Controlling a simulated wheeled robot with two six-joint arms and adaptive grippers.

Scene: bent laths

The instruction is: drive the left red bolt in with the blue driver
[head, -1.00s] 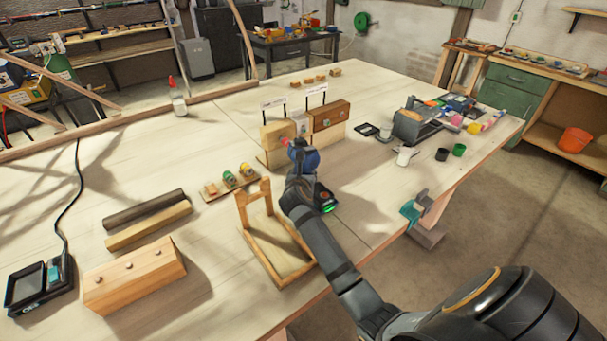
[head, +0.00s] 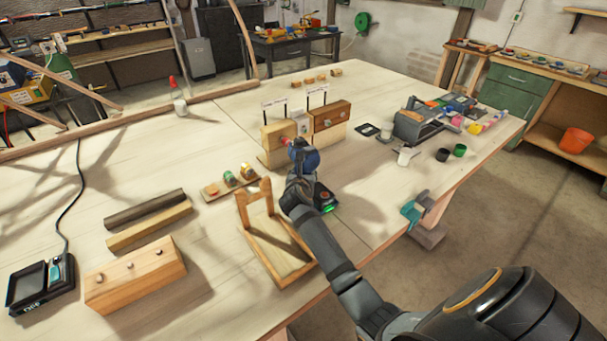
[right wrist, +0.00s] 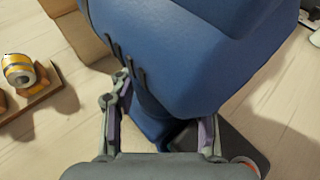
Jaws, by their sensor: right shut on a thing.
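My right gripper (head: 297,187) is shut around the handle of the blue driver (head: 306,159). In the right wrist view the driver's blue body (right wrist: 190,55) fills the top, and its narrower grip sits between the two fingers (right wrist: 160,128). The driver's front end points at the left wooden block (head: 275,134), with a bit of red (head: 285,141) between them at the block's face. I cannot tell whether the tip is seated on the red bolt or how deep the bolt is. The right, browner block (head: 330,115) stands beside it. My left gripper is out of view.
A wooden stand (head: 275,248) is left of my right forearm, and a dark pad with a green light (head: 326,197) lies beneath the driver. A small rack (head: 229,181) with coloured bits is left of the blocks. A teal clamp (head: 416,207) grips the table edge.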

